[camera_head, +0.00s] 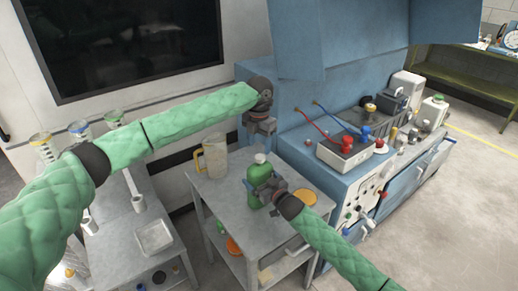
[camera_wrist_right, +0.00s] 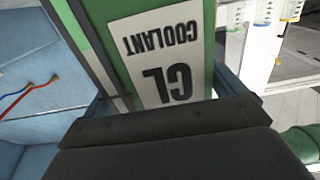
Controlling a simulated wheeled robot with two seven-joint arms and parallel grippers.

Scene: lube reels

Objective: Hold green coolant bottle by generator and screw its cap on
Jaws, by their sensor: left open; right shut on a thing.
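The green coolant bottle (camera_head: 256,174) stands upright on the small grey cart (camera_head: 225,192), with a white top (camera_head: 260,158) that I cannot clearly make out as cap or bare neck. Its label, reading "COOLANT" and "CL", is upside down in the right wrist view (camera_wrist_right: 165,60). My right gripper (camera_head: 266,190) comes in from the lower right and is shut around the bottle's body. My left gripper (camera_head: 260,140) points down, open, just above the bottle's top and apart from it; no cap shows between its fingers.
A clear jug (camera_head: 214,157) stands behind the bottle on the cart. An orange-yellow lid or dish (camera_head: 305,196) lies to its right. The blue generator (camera_head: 310,100) with a grey box (camera_head: 343,150) and cables is at right. A grey bench (camera_head: 120,225) with a tray is at left.

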